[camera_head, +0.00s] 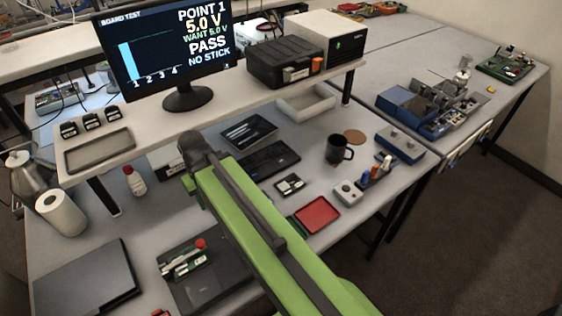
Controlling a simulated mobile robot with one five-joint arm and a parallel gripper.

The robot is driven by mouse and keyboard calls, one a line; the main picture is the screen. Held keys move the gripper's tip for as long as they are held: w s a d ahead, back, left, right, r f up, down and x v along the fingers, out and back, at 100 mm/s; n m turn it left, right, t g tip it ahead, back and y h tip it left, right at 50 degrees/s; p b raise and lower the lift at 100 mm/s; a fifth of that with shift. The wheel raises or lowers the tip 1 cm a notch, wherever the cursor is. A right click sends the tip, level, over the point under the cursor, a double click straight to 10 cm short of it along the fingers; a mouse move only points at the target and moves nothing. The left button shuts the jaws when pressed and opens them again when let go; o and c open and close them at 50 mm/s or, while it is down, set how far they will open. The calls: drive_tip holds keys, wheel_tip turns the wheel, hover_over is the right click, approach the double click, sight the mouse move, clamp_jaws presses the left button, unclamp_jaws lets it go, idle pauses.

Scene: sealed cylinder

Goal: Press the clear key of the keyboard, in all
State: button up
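A flat black keyboard-like unit (268,160) lies on the bench just right of my green arm. Its keys are too small to read, so I cannot tell which is the clear key. A small dark pad with light patches (290,184) lies in front of it. The monitor (168,52) on the shelf reads "BOARD TEST, POINT 1, 5.0 V, WANT 5.0 V, PASS, NO STICK", with a tall bar over 1. My arm reaches from the lower right to a dark joint left of the keyboard-like unit. My gripper does not show.
A black mug (338,150), red tray (317,214) and grey button box (347,192) stand right of the arm. A dark board (205,270) with a red-knobbed fixture lies front left, near a closed laptop (86,282). The shelf (225,110) overhangs the bench's back.

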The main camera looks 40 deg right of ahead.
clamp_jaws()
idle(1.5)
